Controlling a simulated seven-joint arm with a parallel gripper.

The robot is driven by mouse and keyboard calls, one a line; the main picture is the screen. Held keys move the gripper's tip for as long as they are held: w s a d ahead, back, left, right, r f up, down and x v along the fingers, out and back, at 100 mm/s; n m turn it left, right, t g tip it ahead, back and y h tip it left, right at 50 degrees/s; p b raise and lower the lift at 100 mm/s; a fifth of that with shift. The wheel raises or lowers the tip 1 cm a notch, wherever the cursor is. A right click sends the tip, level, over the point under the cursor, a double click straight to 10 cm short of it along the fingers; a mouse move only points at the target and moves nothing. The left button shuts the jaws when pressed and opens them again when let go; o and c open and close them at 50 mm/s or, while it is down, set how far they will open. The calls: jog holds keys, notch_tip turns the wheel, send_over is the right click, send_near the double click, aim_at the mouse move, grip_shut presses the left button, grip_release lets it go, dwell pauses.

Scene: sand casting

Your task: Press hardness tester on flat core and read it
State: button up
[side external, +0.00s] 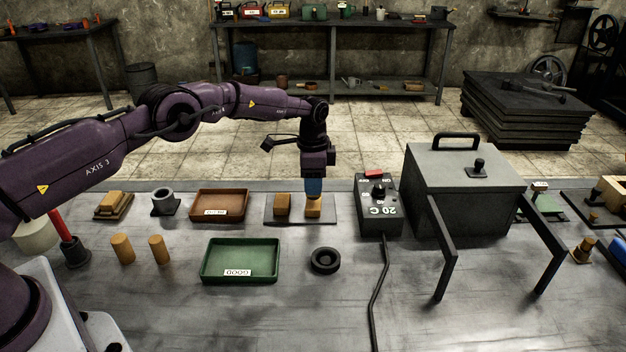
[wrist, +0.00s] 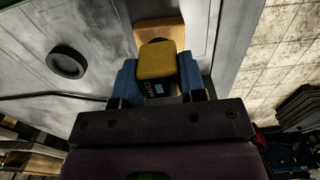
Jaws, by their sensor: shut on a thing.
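My gripper (side external: 313,188) points straight down over a dark plate (side external: 298,219) in the side view. Its blue fingers (wrist: 126,84) are shut on the yellow hardness tester (wrist: 158,60), which has a small dark tip and a small blue display with lettering too small to read. The tester stands over a tan flat core (side external: 313,208) at the plate's right side; the core also shows in the wrist view (wrist: 148,29). The tester seems to meet the core's top, but contact is hidden by the fingers. A second tan block (side external: 282,204) sits left on the plate.
A grey box with a 20 C controller (side external: 380,205) stands close right of the plate. A brown tray (side external: 218,205) is left, a green GOOD tray (side external: 240,260) front left, and a black ring (side external: 325,260) in front. Two tan cylinders (side external: 123,248) stand at left.

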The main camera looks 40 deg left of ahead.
jog(key=shift+f, duration=0.65)
dwell(0.9)
jog(key=shift+r, duration=0.15)
jog(key=shift+r, duration=3.5)
jog(key=shift+d, duration=0.1)
